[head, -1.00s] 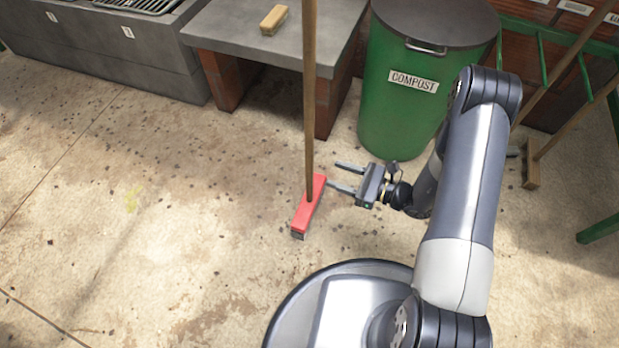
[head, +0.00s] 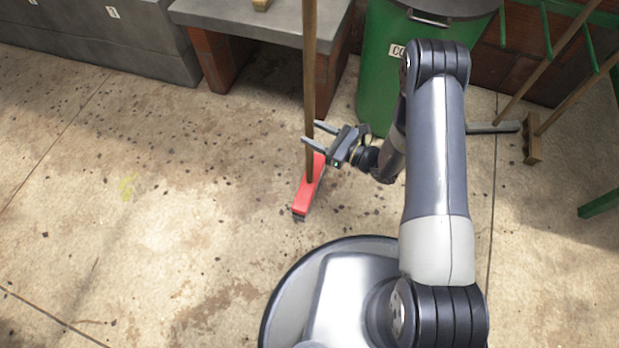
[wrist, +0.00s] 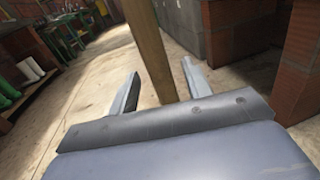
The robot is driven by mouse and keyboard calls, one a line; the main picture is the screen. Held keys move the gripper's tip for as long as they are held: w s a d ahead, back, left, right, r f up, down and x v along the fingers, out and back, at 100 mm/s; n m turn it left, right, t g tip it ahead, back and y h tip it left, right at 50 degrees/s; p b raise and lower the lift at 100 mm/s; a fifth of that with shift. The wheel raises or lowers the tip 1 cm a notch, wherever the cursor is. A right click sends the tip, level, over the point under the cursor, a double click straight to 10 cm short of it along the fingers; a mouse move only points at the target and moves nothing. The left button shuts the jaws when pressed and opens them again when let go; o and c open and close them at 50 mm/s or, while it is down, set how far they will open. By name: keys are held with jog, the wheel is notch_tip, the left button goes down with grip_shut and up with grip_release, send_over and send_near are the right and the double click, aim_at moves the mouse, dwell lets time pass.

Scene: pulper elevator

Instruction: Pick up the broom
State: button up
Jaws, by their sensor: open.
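The broom stands upright, with a long brown wooden handle (head: 309,70) and a red head (head: 307,194) on the floor. My gripper (head: 313,133) is open low on the handle, above the red head. In the head view its two fingers point left, and the handle passes at their tips. In the wrist view the handle (wrist: 153,55) runs between the two open fingers (wrist: 160,88), apart from both. The broom head is out of the wrist view.
A grey table (head: 235,18) with brick legs stands behind the broom. A green compost bin (head: 377,75) is behind my arm. Other wooden-handled tools (head: 545,65) lean at a green rack on the right. The floor to the left is clear.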

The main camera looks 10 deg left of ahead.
jog(key=shift+x, duration=1.1)
grip_shut()
dwell(0.6)
